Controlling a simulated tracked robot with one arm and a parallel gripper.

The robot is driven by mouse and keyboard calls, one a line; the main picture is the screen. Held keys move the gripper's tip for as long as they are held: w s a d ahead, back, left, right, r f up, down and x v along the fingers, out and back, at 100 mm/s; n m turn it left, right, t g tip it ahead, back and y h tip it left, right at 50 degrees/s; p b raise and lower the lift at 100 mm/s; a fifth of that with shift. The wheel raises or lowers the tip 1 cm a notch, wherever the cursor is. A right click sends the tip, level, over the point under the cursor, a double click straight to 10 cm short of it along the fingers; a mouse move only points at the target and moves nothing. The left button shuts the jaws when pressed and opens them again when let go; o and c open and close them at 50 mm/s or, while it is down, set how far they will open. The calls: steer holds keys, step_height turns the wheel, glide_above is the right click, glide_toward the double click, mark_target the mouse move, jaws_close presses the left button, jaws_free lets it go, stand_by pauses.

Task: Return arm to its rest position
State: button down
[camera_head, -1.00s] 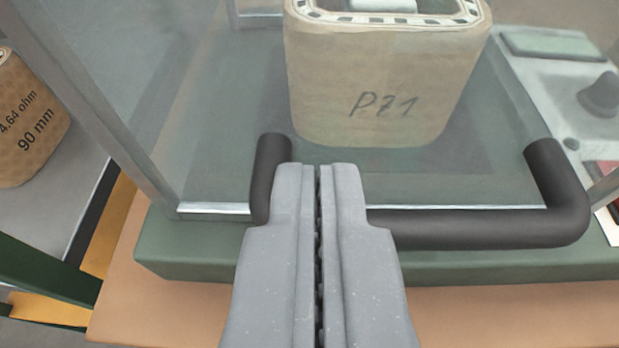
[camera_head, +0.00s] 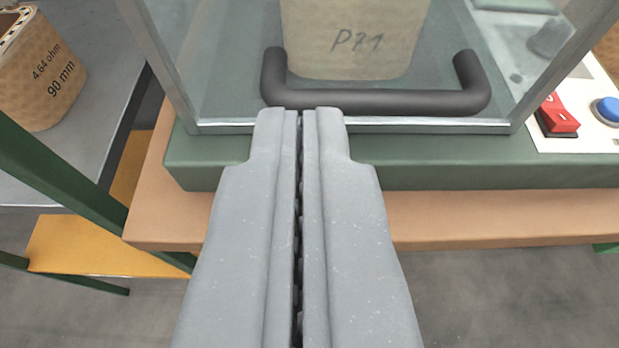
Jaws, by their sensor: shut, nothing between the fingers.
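My gripper (camera_head: 300,112) is shut and empty, its two grey fingers side by side in the lower middle of the view. Its tips show just in front of the dark handle (camera_head: 390,102) of a glass-fronted case and overlap the handle's lower edge in the picture. I cannot tell whether they touch it.
The case sits on a green base (camera_head: 470,176) on a tan tabletop (camera_head: 500,215). A panel with a red switch (camera_head: 558,115) and a blue button (camera_head: 607,109) is at right.

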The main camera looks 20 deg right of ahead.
steer(key=shift+s+a+f, duration=0.1)
steer(key=shift+s+a, duration=0.15)
steer(key=shift+s, duration=0.55)
steer(key=shift+s+a, duration=0.2)
steer(key=shift+s, duration=0.55)
steer(key=a+r+n+y+p, duration=0.1)
steer(key=a+r+y, duration=0.15)
steer(key=r, duration=0.75)
steer(key=a+r+n+y+p, duration=0.1)
steer(key=a+r, duration=0.2)
steer(key=r, duration=0.6)
steer(key=s+d+r, duration=0.2)
steer(key=s+r, duration=0.1)
steer(key=r, duration=0.5)
steer(key=s+d+r+t, duration=0.1)
steer(key=s+d+r, duration=0.1)
steer(key=r, duration=0.6)
steer(key=s+d+r+n+t, duration=0.1)
steer(key=s+d+r, duration=0.2)
steer(key=r, duration=0.5)
steer(key=shift+s+p, duration=0.4)
steer(key=shift+s, duration=0.35)
